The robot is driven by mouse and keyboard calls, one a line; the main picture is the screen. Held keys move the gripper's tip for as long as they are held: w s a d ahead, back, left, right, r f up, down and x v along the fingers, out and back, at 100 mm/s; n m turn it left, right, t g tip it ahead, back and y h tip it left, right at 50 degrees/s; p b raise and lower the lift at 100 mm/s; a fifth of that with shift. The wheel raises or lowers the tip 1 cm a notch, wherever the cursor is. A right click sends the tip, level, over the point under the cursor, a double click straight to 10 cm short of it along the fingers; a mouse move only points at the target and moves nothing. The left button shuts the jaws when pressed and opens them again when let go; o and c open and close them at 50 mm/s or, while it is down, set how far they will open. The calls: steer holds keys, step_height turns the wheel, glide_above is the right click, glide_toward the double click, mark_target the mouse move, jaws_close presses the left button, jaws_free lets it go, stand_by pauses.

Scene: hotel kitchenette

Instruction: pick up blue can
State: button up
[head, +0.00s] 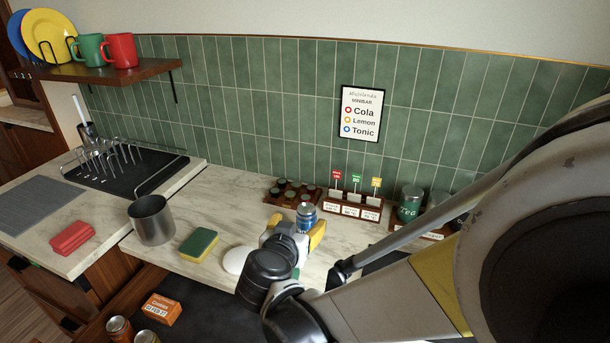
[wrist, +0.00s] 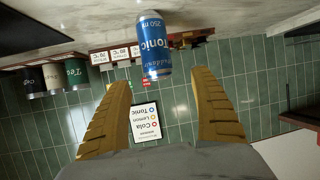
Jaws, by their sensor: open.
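The blue can (head: 306,212), a tonic can, stands upright on the marble counter in the head view, partly hidden by my gripper (head: 297,228). In the wrist view, which is upside down, the blue can (wrist: 154,46) is large, with "Tonic 250 ml" on its side. My gripper (wrist: 162,78) has two yellow fingers spread wide. The can lies just beyond the fingertips, within the gap's width, with no finger seen touching it. Nothing is held.
Behind the can are a dark tray with small items (head: 270,194) and a card rack (head: 350,211). Tea canisters (head: 410,203) stand to the right. A sponge (head: 199,245), a steel pot (head: 151,220) and a white round thing (head: 237,260) lie to the left.

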mark_target(304, 218)
steer(key=x, duration=0.2)
steer(key=shift+w+d+f+b, duration=0.1)
steer(key=shift+w+f+b, duration=0.15)
steer(key=shift+w+b, duration=0.1)
steer(key=b+x, duration=0.2)
steer(key=x, duration=0.3)
steer(key=shift+s+d+f, duration=0.1)
steer(key=shift+d+f, duration=0.05)
steer(key=shift+d, duration=0.05)
steer(key=c, duration=1.5)
